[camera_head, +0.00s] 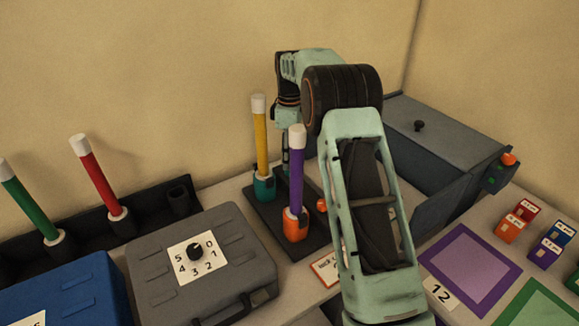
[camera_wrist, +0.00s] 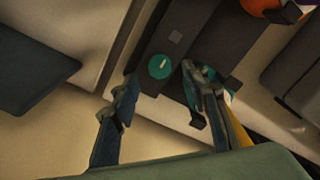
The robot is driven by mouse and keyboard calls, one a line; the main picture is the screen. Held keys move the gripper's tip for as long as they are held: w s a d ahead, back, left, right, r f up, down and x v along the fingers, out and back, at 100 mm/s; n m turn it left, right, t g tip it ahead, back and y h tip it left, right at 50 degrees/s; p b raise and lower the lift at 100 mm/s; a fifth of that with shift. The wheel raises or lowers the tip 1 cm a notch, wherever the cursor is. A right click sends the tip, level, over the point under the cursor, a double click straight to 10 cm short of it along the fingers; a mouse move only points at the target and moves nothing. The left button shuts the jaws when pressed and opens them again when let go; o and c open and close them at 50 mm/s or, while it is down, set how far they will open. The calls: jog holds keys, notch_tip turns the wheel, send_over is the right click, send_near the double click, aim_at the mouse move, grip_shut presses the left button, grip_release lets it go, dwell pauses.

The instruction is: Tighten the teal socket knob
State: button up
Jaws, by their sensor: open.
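The teal socket (camera_head: 264,187) stands on a dark base and holds an upright yellow rod (camera_head: 258,135). In the wrist view a round teal knob (camera_wrist: 160,67) with a pale mark lies on the dark base. My gripper (camera_wrist: 160,82) is open, with one finger on each side of the knob in that view and nothing held. I cannot tell how far above the knob the fingertips are. The right finger partly covers the teal socket, and the yellow rod (camera_wrist: 238,130) shows beside it. In the head view I cannot make out the teal knob.
An orange socket (camera_head: 295,226) with a purple rod (camera_head: 297,170) stands on the same base (camera_head: 266,214), near my arm. A grey case (camera_head: 150,255) with a numbered dial lies left. A grey box (camera_head: 440,130) stands right. Purple and green mats lie front right.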

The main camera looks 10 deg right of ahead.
jog(key=shift+f, duration=2.05)
jog(key=shift+c, duration=0.7)
grip_shut()
